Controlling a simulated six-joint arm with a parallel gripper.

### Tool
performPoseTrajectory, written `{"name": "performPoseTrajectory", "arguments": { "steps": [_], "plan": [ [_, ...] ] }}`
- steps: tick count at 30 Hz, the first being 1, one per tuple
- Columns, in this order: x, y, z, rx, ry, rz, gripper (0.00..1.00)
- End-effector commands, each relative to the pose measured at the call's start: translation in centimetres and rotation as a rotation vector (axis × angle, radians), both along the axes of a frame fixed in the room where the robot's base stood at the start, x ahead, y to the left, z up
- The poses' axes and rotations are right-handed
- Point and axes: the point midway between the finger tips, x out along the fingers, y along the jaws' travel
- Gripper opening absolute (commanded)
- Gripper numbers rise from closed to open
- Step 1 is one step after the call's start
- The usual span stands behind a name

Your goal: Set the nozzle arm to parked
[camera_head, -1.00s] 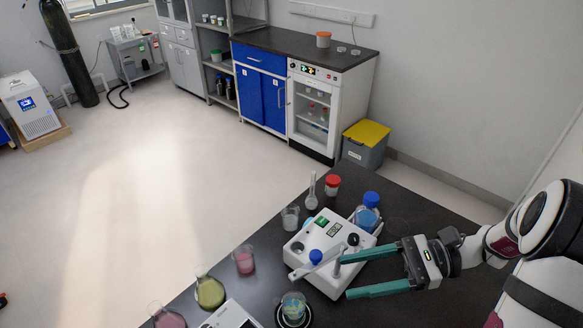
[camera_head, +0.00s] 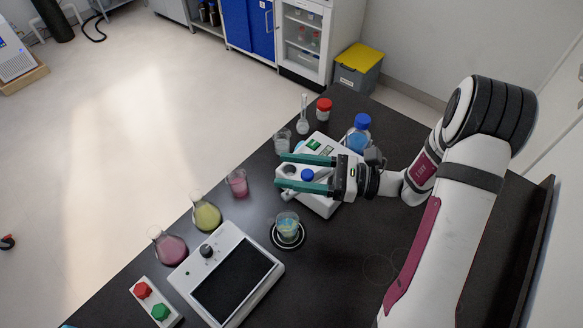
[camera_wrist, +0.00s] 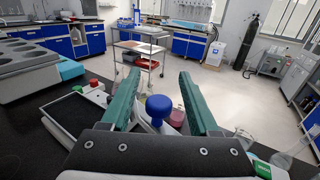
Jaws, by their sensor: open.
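The nozzle arm is a pale bar (camera_head: 291,194) topped by a blue knob (camera_head: 307,175), on a white device (camera_head: 322,205) with a green display. The bar reaches toward the lower left, its end near the device's left edge. My gripper (camera_head: 281,171) is open, with one green finger on each side of the knob. In the wrist view the knob (camera_wrist: 158,107) stands between the fingers of my gripper (camera_wrist: 158,74), with visible gaps on both sides. Part of the bar (camera_wrist: 141,124) shows below the left finger. My gripper hides much of the device's top.
A blue-capped bottle (camera_head: 358,135) stands behind the device. Beakers (camera_head: 237,184) and flasks (camera_head: 206,215) stand to the left. A beaker with blue-green liquid (camera_head: 287,225) sits in front, near a tablet-like panel (camera_head: 233,275). The black table is clear at the front right.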

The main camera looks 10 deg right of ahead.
Motion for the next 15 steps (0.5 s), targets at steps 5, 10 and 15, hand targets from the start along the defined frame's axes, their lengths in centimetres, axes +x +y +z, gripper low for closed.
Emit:
{"name": "performPoseTrajectory", "arguments": {
  "steps": [5, 10, 15],
  "plan": [
    [0.03, 0.26, 0.00, 0.000, 0.000, 0.001, 0.61],
    [0.03, 0.23, 0.00, 0.000, 0.000, 0.001, 0.49],
    [0.03, 0.22, -0.01, 0.000, 0.000, 0.001, 0.18]
  ]
}}
